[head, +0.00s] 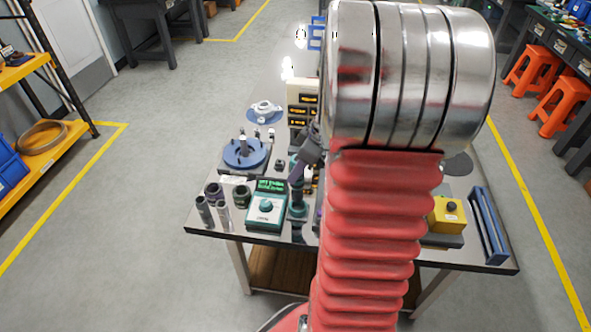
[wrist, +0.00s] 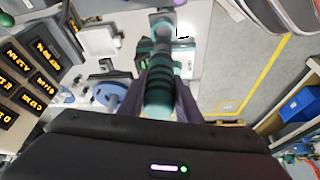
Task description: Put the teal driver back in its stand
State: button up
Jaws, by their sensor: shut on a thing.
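The teal driver (wrist: 158,92) is between my gripper's (wrist: 163,80) two dark fingers in the wrist view, its ribbed dark-and-teal body pointing away from the wrist. In the head view the driver (head: 298,190) is roughly upright above the front middle of the table, and my gripper (head: 304,168) meets it from the upper right. My arm hides part of this area. A dark upright piece (head: 297,232) shows below the driver. I cannot tell whether it is the stand or the driver's lower end, or whether the driver touches anything.
A teal-and-white tester (head: 266,208) with a green display stands just left of the driver. Dark cylinders (head: 242,196) and a blue round fixture (head: 243,152) are further left. A yellow box (head: 446,213) and a blue rail (head: 487,225) are at the right. My arm covers the table's middle.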

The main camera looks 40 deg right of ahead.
aim_at(299, 186)
jog(key=shift+s+d+f, duration=0.15)
jog(key=shift+f, duration=3.2)
dwell(1.1)
jog(key=o, duration=1.3)
jog(key=shift+c, duration=0.2)
jog(key=shift+r, duration=4.5)
